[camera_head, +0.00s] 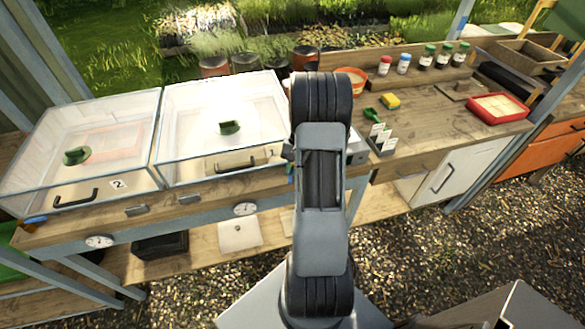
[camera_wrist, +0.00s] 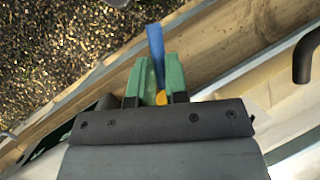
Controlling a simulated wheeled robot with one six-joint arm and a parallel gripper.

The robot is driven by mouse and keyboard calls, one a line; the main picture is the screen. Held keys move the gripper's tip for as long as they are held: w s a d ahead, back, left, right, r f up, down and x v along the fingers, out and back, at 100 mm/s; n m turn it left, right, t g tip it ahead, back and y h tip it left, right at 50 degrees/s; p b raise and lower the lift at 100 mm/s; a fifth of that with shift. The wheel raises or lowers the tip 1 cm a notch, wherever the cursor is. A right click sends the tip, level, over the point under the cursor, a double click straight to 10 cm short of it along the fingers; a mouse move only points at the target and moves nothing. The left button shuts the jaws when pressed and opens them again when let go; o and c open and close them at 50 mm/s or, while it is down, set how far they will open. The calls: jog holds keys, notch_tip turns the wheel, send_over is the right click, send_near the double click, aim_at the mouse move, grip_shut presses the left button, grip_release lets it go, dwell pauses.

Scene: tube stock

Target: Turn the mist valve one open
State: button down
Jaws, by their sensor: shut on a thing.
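The mist valve shows in the wrist view as a blue lever (camera_wrist: 155,42) with a brass-coloured part (camera_wrist: 161,97) near its base. My gripper (camera_wrist: 156,75) has green fingers, one on each side of the lever, and is shut on it. The lever's free end sticks out past the fingertips, near the wooden bench edge. In the head view my arm hides the gripper and most of this valve; a small blue bit (camera_head: 290,173) shows at the arm's left side. Another blue lever (camera_head: 36,220) is at the bench's far left front.
Two clear-lidded boxes (camera_head: 222,120) stand on the bench left of my arm, the left one marked 2. Round dials (camera_head: 245,209) sit on the front rail. In the wrist view a dark curved handle (camera_wrist: 305,58) is at right. Gravel (camera_head: 420,255) lies in front.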

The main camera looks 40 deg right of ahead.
jog(key=shift+f, duration=0.1)
jog(key=c, duration=1.1)
grip_release()
jog(key=b+v, duration=0.1)
jog(key=v, duration=1.3)
jog(key=shift+a, duration=0.1)
